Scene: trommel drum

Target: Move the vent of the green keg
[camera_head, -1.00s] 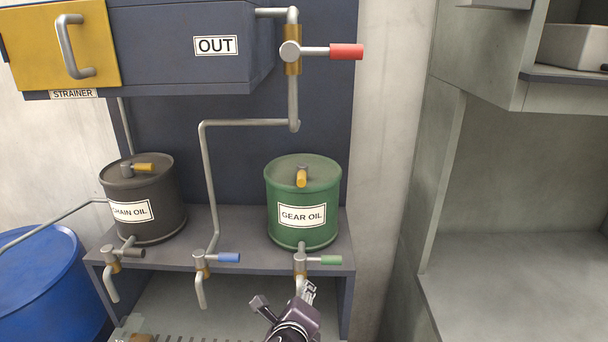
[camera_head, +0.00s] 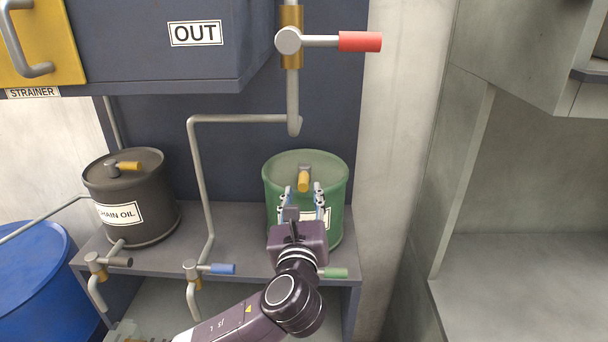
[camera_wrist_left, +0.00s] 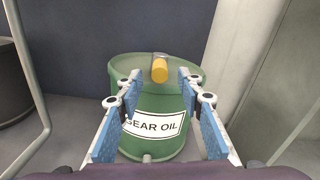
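The green keg (camera_head: 340,190), labelled GEAR OIL, stands upright on the grey shelf. Its vent (camera_head: 304,179) is a yellow-handled lever on the lid, the handle pointing toward me. My left gripper (camera_head: 304,188) is in front of the keg, its two fingers spread and pointing up toward the vent, and it partly hides the label. In the left wrist view the vent (camera_wrist_left: 160,70) shows between and beyond the open fingers (camera_wrist_left: 157,82), with nothing between them. The keg (camera_wrist_left: 150,100) fills the middle of that view. My right gripper is not in view.
A dark CHAIN OIL keg (camera_head: 150,205) with a similar yellow vent stands at left on the shelf (camera_head: 225,253). Taps with blue (camera_head: 222,269) and green (camera_head: 336,273) handles sit at the shelf front. A red-handled valve (camera_head: 360,42) and pipe hang above the keg.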

